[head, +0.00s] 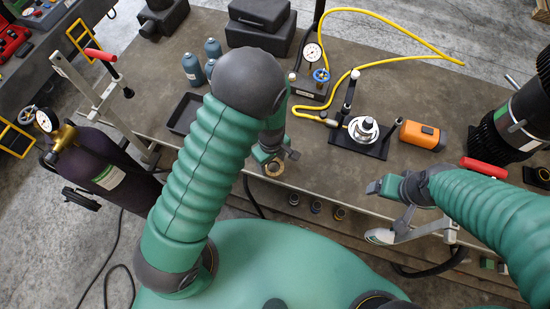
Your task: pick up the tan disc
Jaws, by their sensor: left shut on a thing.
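The tan disc (274,169) is a small ring-like round piece near the front edge of the workbench (330,187). My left gripper (275,157) points down at it and is shut on it. Part of the disc is hidden by the fingers, and I cannot tell whether it touches the bench top. My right gripper (374,188) is at the front edge of the bench, to the right and apart from the disc. Its fingers are seen too small to tell open from shut.
A black tray (184,113) and several bottles (190,68) stand left. A gas cylinder (105,170) is beside the bench.

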